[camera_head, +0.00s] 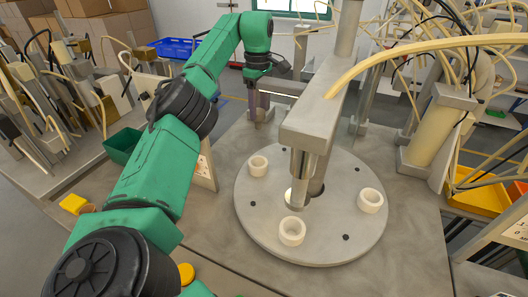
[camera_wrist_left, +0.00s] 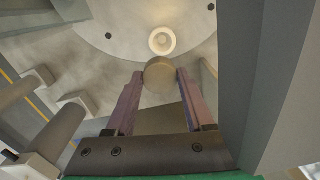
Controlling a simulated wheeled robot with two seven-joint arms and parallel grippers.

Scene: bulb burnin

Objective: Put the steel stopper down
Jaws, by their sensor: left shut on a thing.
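My left arm reaches across the bench, and its gripper (camera_head: 255,103) is at the back, behind the round plate. In the left wrist view the purple fingers (camera_wrist_left: 158,85) are shut on a round, brownish-grey steel stopper (camera_wrist_left: 158,73), held between the tips. The stopper is hard to make out in the head view. The round grey plate (camera_head: 330,238) carries white ring-shaped holders, at left (camera_head: 258,166), front (camera_head: 292,231) and right (camera_head: 370,200). In the wrist view a white holder (camera_wrist_left: 162,41) appears just beyond the stopper. My right gripper is not in view.
A metal overhead arm (camera_head: 318,115) with a vertical cylinder hangs over the plate's middle. A thin upright panel (camera_head: 205,170) stands left of the plate. A green bin (camera_head: 122,146) is at left and a yellow bin (camera_head: 478,196) at right. The bench in front of the plate is bare.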

